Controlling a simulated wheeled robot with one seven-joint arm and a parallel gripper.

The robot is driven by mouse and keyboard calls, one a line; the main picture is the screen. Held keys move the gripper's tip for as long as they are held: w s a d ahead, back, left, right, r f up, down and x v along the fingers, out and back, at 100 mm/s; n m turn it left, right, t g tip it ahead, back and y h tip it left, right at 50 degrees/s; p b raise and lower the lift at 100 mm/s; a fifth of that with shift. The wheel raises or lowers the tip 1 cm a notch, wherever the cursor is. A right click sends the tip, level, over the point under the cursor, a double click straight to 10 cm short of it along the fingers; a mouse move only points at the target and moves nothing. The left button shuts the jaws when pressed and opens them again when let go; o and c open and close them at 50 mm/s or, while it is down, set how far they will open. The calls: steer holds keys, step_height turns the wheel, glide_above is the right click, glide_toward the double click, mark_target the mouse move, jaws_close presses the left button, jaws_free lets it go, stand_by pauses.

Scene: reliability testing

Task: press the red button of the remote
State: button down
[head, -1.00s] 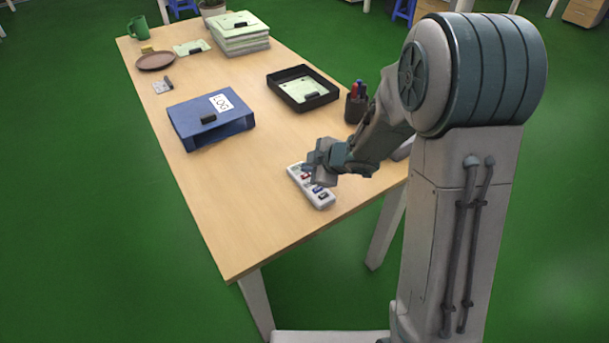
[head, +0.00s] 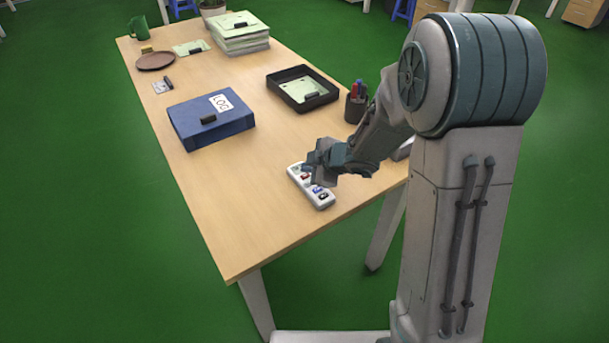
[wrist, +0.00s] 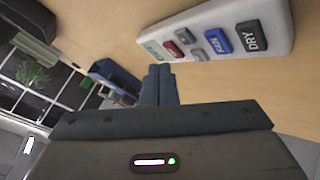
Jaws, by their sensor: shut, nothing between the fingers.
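The remote (head: 322,201) is a white slab lying near the table's front right edge, with several coloured buttons. In the wrist view, the remote (wrist: 275,43) shows at top right, with its red button (wrist: 174,49) between a green and a grey one and a blue FAN and dark DRY button farther right. My gripper (head: 312,165) is shut and empty over the far end of the remote. In the wrist view, its fingertips (wrist: 160,72) appear just below the red button. I cannot tell whether they touch the remote.
A blue LOG binder (head: 210,122) lies left of the remote. A black tray (head: 303,97) and a pen cup (head: 356,105) stand behind it. A paper stack (head: 241,38), brown plate (head: 156,61) and green mug (head: 138,27) are farther back. The table (head: 245,220) is bare at front left.

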mark_target(309, 178)
steer(key=shift+f, duration=0.15)
steer(key=shift+f, duration=0.3)
steer(key=shift+f+b, duration=0.3)
steer(key=shift+b, duration=0.15)
stand_by(0.6)
stand_by(0.3)
steer(key=shift+r+p, duration=0.75)
steer(key=shift+p, duration=0.1)
step_height(309, 178, up, 5)
steer(key=p, duration=0.5)
steer(key=shift+r, duration=0.1)
